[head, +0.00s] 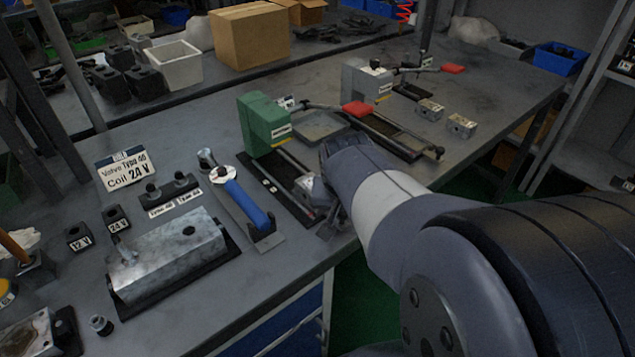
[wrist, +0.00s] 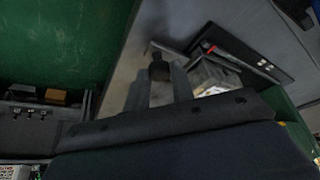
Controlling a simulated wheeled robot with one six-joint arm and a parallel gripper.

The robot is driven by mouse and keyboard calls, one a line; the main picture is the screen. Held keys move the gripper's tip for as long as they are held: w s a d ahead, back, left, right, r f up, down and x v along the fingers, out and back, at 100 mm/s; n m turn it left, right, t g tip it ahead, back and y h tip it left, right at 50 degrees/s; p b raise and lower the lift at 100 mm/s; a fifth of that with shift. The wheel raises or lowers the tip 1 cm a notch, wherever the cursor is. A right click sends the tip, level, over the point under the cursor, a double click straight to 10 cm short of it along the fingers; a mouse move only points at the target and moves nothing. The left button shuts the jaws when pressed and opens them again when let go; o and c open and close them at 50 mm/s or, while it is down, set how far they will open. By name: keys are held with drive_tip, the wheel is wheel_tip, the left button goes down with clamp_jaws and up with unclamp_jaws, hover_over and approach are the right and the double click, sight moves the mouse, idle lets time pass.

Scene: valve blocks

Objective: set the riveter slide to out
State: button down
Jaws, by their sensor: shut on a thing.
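The green riveter (head: 262,122) stands on the bench, with a dark base and rail running from it toward the front edge. Its slide (head: 309,187), a grey metal block, is at the front part of the rail, clear of the green body. In the wrist view the slide (wrist: 212,74) sits just right of my fingers, above the dark base. My gripper (wrist: 160,88) is shut on a small dark knob (wrist: 158,69), which appears to be the slide's handle. In the head view my wrist hides most of the fingers and the knob.
A blue-handled tool (head: 248,205) lies left of the riveter. A second, grey press (head: 366,82) with a red-tipped lever stands behind it at right. A red-tipped lever (head: 356,108) reaches over the riveter's right side. The bench's front edge is close below my gripper.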

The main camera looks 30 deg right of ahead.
drive_tip(key=shift+s, duration=0.15)
drive_tip(key=c, duration=1.2)
unclamp_jaws()
drive_tip(key=shift+s, duration=0.1)
drive_tip(key=shift+c, duration=0.2)
drive_tip(key=shift+r, duration=0.4)
drive_tip(key=p+v, duration=0.2)
drive_tip(key=v, duration=0.8)
drive_tip(key=shift+s, duration=0.1)
